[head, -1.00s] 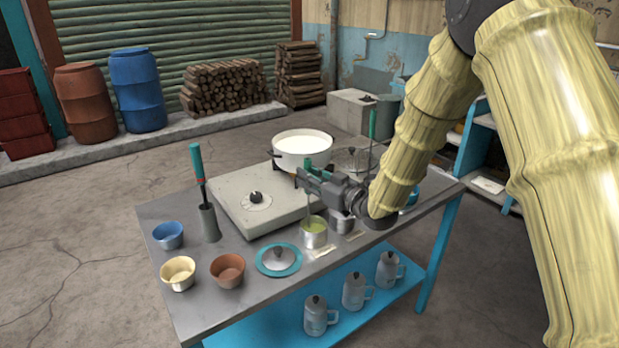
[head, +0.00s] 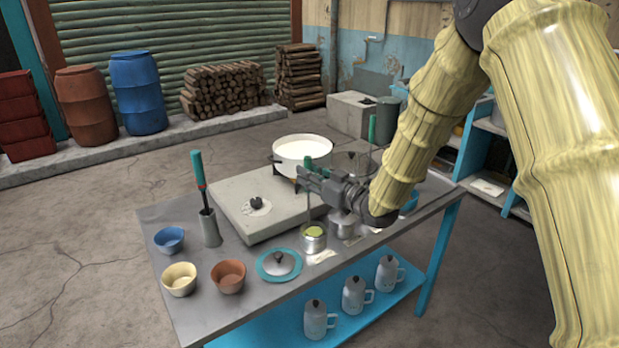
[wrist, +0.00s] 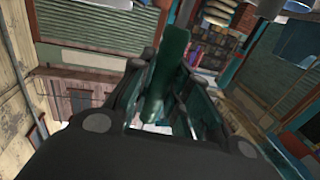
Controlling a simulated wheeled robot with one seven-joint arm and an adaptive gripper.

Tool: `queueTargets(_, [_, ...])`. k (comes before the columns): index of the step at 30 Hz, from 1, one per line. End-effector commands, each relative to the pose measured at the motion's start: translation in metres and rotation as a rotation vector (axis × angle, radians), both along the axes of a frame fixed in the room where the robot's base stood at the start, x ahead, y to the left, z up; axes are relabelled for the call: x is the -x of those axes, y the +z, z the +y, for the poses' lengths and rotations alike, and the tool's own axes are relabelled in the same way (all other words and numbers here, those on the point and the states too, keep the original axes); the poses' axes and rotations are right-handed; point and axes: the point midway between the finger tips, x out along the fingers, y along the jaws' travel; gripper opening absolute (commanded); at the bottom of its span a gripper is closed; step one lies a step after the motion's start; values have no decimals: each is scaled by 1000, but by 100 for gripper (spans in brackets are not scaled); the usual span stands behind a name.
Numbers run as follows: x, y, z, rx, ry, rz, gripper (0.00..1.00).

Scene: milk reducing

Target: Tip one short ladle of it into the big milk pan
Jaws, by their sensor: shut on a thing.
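The big milk pan (head: 322,154), white inside with white milk, sits on the stove at the back of the table. My gripper (head: 312,178) is shut on the green handle of a ladle, just in front of the pan. The green handle (wrist: 166,70) also shows between the fingers in the wrist view. The ladle's thin rod (head: 308,205) hangs down to a small metal tin (head: 314,246) at the table's front. Something yellow-green (head: 315,231) shows at the tin's mouth. I cannot tell whether the ladle's cup is inside the tin or just above its rim.
The stove block (head: 240,208) fills the table's middle. Left are a tall holder with a green-handled tool (head: 209,228) and blue (head: 169,239), cream (head: 179,281) and brown (head: 228,279) bowls. A lid on a teal plate (head: 279,264) lies left of the tin. Another pot stands behind my gripper.

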Motion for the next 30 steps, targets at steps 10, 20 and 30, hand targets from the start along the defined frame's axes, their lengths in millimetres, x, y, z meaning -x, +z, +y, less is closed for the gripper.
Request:
queueTargets(10, [0, 21, 0, -1, 0, -2, 0])
queueTargets(20, [0, 38, 0, -1, 0, -1, 0])
queueTargets(30, [0, 54, 0, 0, 0, -1, 0])
